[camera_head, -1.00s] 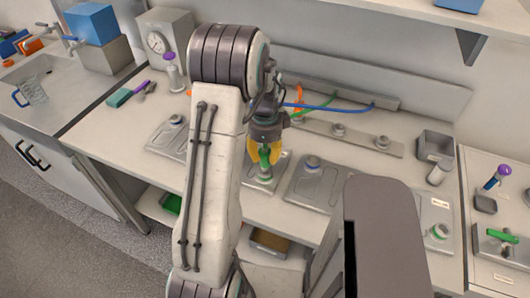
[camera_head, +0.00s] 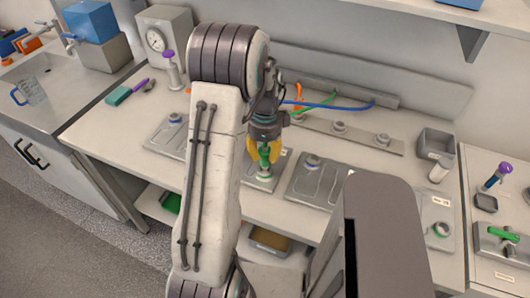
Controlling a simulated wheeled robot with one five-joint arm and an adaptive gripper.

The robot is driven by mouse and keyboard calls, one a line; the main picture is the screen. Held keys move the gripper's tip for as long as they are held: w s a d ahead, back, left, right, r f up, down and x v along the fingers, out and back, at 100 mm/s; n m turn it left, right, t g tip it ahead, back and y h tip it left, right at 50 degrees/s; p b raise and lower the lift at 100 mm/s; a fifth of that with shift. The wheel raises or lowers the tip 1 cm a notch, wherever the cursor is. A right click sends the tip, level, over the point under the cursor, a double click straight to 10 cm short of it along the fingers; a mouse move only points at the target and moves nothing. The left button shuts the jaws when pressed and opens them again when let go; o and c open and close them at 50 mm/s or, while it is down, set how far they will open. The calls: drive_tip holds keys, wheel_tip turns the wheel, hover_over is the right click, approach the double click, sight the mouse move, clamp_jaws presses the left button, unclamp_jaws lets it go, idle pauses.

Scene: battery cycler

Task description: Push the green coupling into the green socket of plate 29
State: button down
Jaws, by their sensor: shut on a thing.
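My gripper (camera_head: 263,152) points down over the bench, its yellow fingers shut on the green coupling (camera_head: 265,157). My arm covers the plate's left part. No plate number is legible, so I cannot confirm which one is plate 29.
A blue hose (camera_head: 345,106) and an orange hose (camera_head: 298,91) lie behind. A plate with a green-ringed socket (camera_head: 440,230) lies far right. A grey bin (camera_head: 436,146) stands at the back right.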

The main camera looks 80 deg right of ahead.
drive_tip(key=shift+f+b, duration=1.4)
drive_tip(key=shift+f, duration=0.1)
idle(1.0)
drive_tip(key=shift+c, duration=1.8)
unclamp_jaws()
drive_tip(key=shift+r, duration=0.1)
wheel_tip(320, 180, up, 12)
drive_tip(key=shift+d+f, duration=0.1)
